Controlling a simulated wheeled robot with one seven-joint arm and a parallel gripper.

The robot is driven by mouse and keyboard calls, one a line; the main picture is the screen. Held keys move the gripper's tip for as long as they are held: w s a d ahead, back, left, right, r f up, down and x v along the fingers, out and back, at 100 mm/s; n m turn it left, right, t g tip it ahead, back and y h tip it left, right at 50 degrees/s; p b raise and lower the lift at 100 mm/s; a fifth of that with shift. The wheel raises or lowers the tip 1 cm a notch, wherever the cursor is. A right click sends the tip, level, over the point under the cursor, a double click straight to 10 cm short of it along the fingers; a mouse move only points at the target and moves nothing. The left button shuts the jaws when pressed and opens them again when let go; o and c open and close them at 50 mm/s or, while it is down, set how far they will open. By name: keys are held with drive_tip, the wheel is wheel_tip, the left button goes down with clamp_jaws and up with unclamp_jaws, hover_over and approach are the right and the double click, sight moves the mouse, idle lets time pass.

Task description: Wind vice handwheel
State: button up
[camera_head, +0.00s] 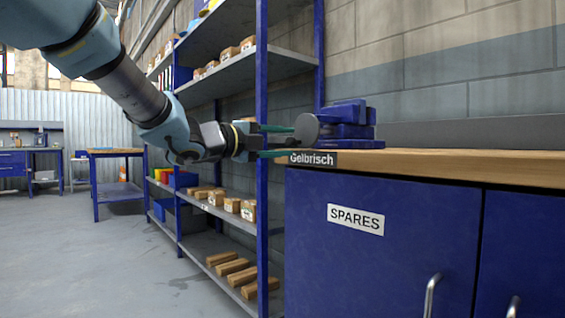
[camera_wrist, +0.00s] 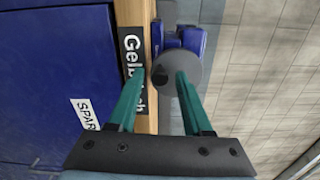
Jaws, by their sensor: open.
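The blue vice (camera_head: 347,118) sits on the wooden worktop at its left end. Its handwheel (camera_head: 307,128) is a plain grey disc on the vice's left side, facing my gripper. My gripper (camera_head: 293,141) is open, with green fingers pointing at the wheel. In the wrist view the grey disc of the handwheel (camera_wrist: 190,62) lies ahead of the fingertips, with the right finger over it. A small dark round part (camera_wrist: 159,76) shows between the fingertips of my gripper (camera_wrist: 161,73); it looks like the wheel's handle. I cannot tell whether the fingers touch anything.
The wooden worktop (camera_head: 440,163) carries a "Gelbrisch" plate (camera_head: 313,158) on its front edge, close under the lower finger. A blue "SPARES" cabinet (camera_head: 390,260) stands below. Blue shelving (camera_head: 262,90) with boxes stands behind my arm. Floor at left is open.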

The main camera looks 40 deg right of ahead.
drive_tip(key=shift+m, duration=0.6)
drive_tip(key=m+b, duration=0.1)
drive_tip(key=b, duration=0.1)
drive_tip(key=m+b, duration=0.1)
drive_tip(key=b, duration=0.1)
drive_tip(key=shift+f, duration=0.35)
drive_tip(key=shift+m+b, duration=0.7)
drive_tip(key=shift+b, duration=0.05)
drive_tip(key=shift+r+m+b, duration=0.3)
drive_tip(key=shift+r+m, duration=0.05)
drive_tip(key=shift+m, duration=0.25)
clamp_jaws()
drive_tip(key=shift+r, duration=0.1)
drive_tip(key=shift+s, duration=0.1)
